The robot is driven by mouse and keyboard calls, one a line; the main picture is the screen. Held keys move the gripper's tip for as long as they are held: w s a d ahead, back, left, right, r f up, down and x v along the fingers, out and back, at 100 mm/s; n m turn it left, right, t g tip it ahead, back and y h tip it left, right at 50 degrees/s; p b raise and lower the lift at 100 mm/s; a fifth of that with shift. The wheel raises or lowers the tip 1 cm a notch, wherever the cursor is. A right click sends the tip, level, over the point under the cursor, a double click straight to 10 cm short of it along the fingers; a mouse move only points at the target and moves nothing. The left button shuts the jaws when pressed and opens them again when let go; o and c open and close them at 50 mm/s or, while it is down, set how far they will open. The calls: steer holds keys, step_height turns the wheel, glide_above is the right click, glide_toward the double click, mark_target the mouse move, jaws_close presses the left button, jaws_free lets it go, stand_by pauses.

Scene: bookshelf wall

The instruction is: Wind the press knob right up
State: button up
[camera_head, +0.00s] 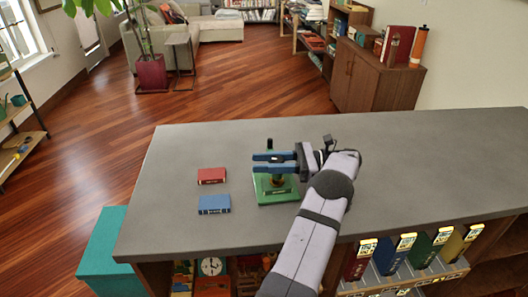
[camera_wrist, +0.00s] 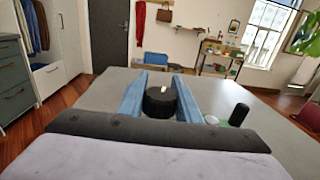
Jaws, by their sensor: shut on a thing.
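The press has a green base (camera_head: 277,197) and stands on the grey counter near its front edge. Its round black knob (camera_wrist: 160,101) has a pale mark on top and sits between my two blue fingers in the wrist view. My gripper (camera_head: 268,162) reaches over the press from the right and is shut on the knob, with one finger on each side. In the head view the fingers and arm hide most of the knob and the upper press. A dark upright post (camera_wrist: 239,115) stands right of the fingers in the wrist view.
A red book (camera_head: 211,175) and a blue book (camera_head: 214,204) lie flat on the counter (camera_head: 420,155), left of the press. Coloured binders (camera_head: 393,254) stand below the front edge at right. The counter right of my arm and behind the press is clear.

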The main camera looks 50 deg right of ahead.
steer(key=shift+p, duration=0.3)
steer(key=o, duration=1.1)
steer(key=shift+c, duration=0.2)
steer(key=shift+r, duration=0.2)
step_height(320, 180, up, 10)
steer(key=p, duration=1)
steer(key=shift+f, duration=0.2)
